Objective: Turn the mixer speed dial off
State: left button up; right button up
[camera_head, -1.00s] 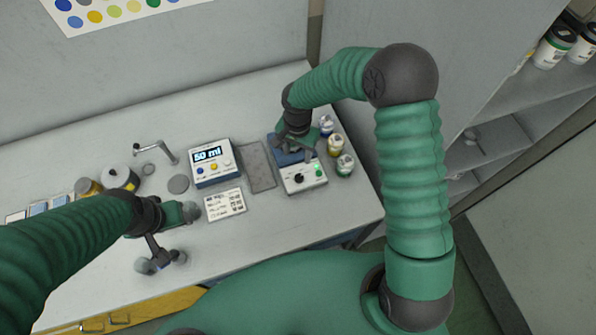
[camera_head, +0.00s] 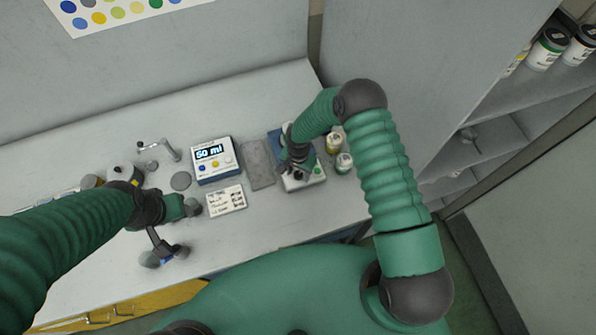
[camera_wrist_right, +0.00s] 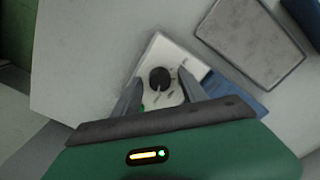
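The mixer (camera_head: 307,183) is a small white and blue box on the bench, mostly hidden under my right arm in the head view. Its white control face (camera_wrist_right: 163,50) shows in the right wrist view, with a round black speed dial (camera_wrist_right: 160,78) bearing a pale pointer mark. My right gripper (camera_wrist_right: 155,84) is open over the mixer, with one finger on each side of the dial and visible gaps between. A green button or light (camera_wrist_right: 141,107) shows beside the left finger. My left gripper (camera_head: 165,255) hangs at the bench's front left, its fingertips apart and empty.
A dispenser (camera_head: 212,160) reading "50 ml" stands left of a grey mat (camera_head: 258,164). A printed card (camera_head: 226,200) lies in front. Small jars (camera_head: 343,162) stand close right of the mixer. A metal stand (camera_head: 165,151) is at the left.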

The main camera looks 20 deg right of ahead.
jog(key=shift+d, duration=0.15)
jog(key=c, duration=0.5)
jog(key=shift+c, duration=1.2)
grip_shut()
pick_arm(q)
jog(key=shift+w, duration=0.2)
pick_arm(e)
jog(key=shift+a, duration=0.2)
pick_arm(q)
jog(key=shift+d+f, duration=0.15)
jog(key=shift+d, duration=0.05)
pick_arm(e)
jog(key=shift+w, duration=0.1)
